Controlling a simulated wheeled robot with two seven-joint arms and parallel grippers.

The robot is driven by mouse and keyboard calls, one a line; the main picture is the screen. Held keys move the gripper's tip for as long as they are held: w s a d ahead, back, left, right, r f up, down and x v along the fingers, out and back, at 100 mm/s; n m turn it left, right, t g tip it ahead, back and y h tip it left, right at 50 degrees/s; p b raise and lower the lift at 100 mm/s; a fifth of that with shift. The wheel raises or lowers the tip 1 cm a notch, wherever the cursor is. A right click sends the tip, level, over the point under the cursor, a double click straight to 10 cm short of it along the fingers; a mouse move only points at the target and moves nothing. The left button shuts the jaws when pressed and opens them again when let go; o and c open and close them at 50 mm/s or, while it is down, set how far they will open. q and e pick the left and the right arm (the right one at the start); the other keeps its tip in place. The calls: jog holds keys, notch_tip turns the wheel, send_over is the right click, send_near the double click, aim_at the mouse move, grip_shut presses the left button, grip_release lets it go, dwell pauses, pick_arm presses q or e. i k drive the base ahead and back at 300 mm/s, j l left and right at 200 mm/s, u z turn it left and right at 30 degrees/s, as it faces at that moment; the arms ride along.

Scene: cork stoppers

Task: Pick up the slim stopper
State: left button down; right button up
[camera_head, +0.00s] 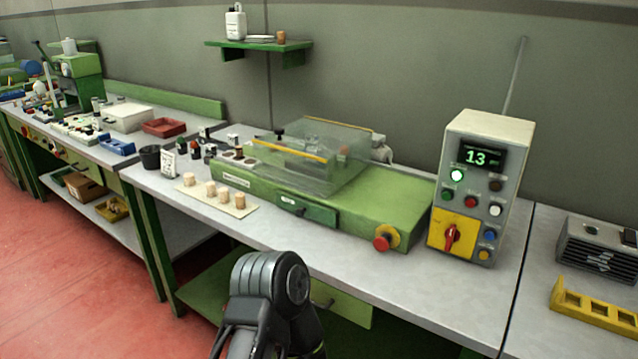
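Several small tan cork stoppers stand upright in a row on a thin cream board (236,212) on the grey workbench. They are the far-left stopper (189,179), two in the middle, (211,188) and (224,195), and the front-right stopper (240,201). They are small in the picture, and I cannot tell for sure which is the slim one. A dark, ridged part of one of my arms rises at the bottom centre, in front of the bench and well apart from the stoppers. No gripper fingers show.
A green machine (390,205) with a clear cover stands right behind the board. A control box (484,180) reading 13 stands to its right. A dark cup (150,158) and a small white sign (169,164) are left of the board. The bench strip in front of the board is clear.

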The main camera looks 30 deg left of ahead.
aim_at(238, 149)
jog(key=i+j+u, duration=0.15)
jog(key=j+u, duration=0.15)
jog(key=u, duration=0.15)
jog(key=i+j+u, duration=0.2)
jog(key=u, duration=0.25)
jog(key=i+j+u, duration=0.25)
jog(key=u, duration=0.25)
jog(key=j+z, duration=0.15)
jog(key=z, duration=1.2)
jog(key=j+z, duration=0.25)
jog(key=j, duration=0.15)
jog(key=k+j+z, duration=0.1)
jog(key=j+z, duration=0.2)
jog(key=k+j+z, duration=0.1)
jog(key=j+z, duration=0.15)
jog(key=j, duration=0.15)
jog(key=k+j+z, duration=0.15)
jog(key=j+z, duration=0.15)
jog(key=k+j+z, duration=0.25)
jog(key=k+j, duration=0.2)
jog(key=j, duration=0.2)
jog(key=k+j, duration=0.25)
jog(key=j, duration=0.15)
jog(key=k+j, duration=0.2)
jog(key=j, duration=0.2)
jog(key=z, duration=0.05)
